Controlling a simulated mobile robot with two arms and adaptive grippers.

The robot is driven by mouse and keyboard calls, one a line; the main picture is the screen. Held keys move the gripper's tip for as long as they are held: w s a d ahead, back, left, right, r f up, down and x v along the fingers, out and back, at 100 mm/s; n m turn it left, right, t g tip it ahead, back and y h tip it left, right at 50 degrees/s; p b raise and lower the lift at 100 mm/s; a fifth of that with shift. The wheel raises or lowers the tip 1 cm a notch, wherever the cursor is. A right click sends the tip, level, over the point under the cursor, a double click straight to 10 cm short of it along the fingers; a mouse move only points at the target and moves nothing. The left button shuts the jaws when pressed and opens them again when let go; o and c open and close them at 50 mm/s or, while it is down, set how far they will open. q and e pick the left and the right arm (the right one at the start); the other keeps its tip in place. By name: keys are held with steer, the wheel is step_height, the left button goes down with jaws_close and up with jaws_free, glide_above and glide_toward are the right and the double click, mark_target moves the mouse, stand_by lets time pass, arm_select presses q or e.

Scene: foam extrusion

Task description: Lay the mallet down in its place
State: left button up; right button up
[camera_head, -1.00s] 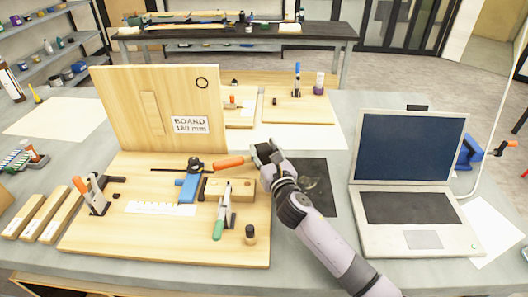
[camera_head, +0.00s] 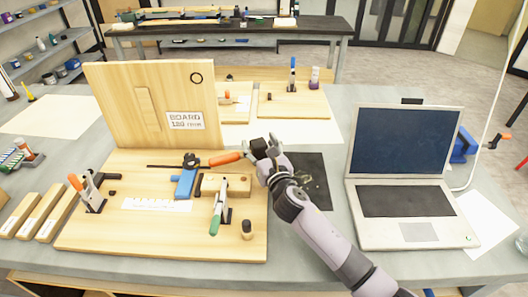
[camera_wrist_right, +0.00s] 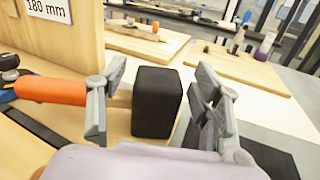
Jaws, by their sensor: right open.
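The mallet's black block head (camera_wrist_right: 157,102) stands between the two spread fingers of my right gripper (camera_wrist_right: 155,105) in the right wrist view, with a gap on the finger sides. A short pale shaft and an orange grip (camera_wrist_right: 50,91) run left from it, partly hidden by a finger. In the head view the orange grip (camera_head: 227,158) points left over the wooden board's back right corner, and my right gripper (camera_head: 266,147) hides the head. Whether the head touches the surface below cannot be told. My left gripper is out of view.
The wooden work board (camera_head: 120,232) holds a blue clamp (camera_head: 185,182), toggle clamps and a small block. An upright panel (camera_head: 110,110) stands behind. A dark mat (camera_head: 315,170) lies under my right arm, and an open laptop (camera_head: 405,150) stands to the right.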

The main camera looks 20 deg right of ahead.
steer(key=s, duration=0.8)
steer(key=s+d+b, duration=0.1)
steer(key=s, duration=0.3)
